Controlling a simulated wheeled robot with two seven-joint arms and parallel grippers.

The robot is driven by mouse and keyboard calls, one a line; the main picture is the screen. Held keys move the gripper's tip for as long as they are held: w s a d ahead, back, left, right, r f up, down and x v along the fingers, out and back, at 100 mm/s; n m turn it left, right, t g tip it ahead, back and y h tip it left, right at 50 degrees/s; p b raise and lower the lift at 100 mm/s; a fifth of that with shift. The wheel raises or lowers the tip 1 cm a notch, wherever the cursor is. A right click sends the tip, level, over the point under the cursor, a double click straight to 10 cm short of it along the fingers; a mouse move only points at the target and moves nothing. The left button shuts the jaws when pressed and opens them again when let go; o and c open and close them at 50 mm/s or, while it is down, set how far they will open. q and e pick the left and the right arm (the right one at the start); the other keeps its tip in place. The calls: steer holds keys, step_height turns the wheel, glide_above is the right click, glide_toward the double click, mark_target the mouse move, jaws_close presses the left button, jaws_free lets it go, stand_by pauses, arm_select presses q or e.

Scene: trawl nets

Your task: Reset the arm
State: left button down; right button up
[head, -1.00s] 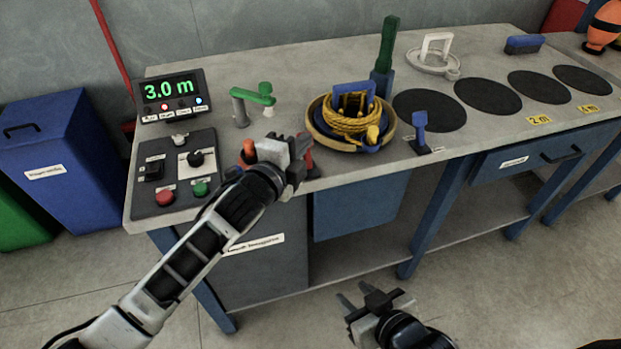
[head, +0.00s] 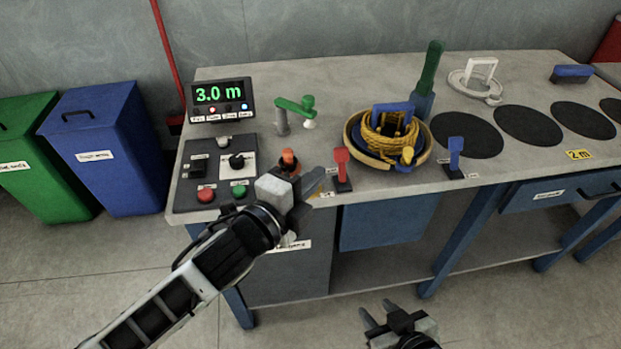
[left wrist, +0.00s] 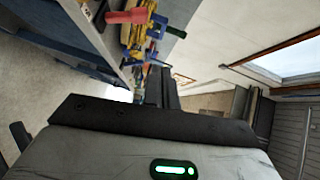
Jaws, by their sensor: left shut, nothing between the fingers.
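My left gripper (head: 318,187) is shut and empty, just in front of the bench's near edge. It is left of and below the upright red lever (head: 342,168), apart from it in the head view. In the left wrist view the red lever (left wrist: 127,17) shows at the top, beyond the dark fingers (left wrist: 160,88). My right gripper (head: 378,312) is open and empty, low in front of the bench. The green swing arm (head: 296,106) stands on its grey post at the back. An orange knob (head: 288,160) is partly behind my left gripper.
The bench (head: 360,82) holds a control panel (head: 217,176), a display (head: 220,98) reading 3.0 m, and a round tray (head: 428,148) with yellow rope (head: 385,142). A blue lever (head: 455,152) stands right of the tray. Blue (head: 115,160) and green (head: 35,165) bins stand left.

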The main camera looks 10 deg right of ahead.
arm_select(q)
steer(key=shift+s+a+r, duration=0.1)
steer(key=shift+s+a, duration=0.1)
stand_by(0.4)
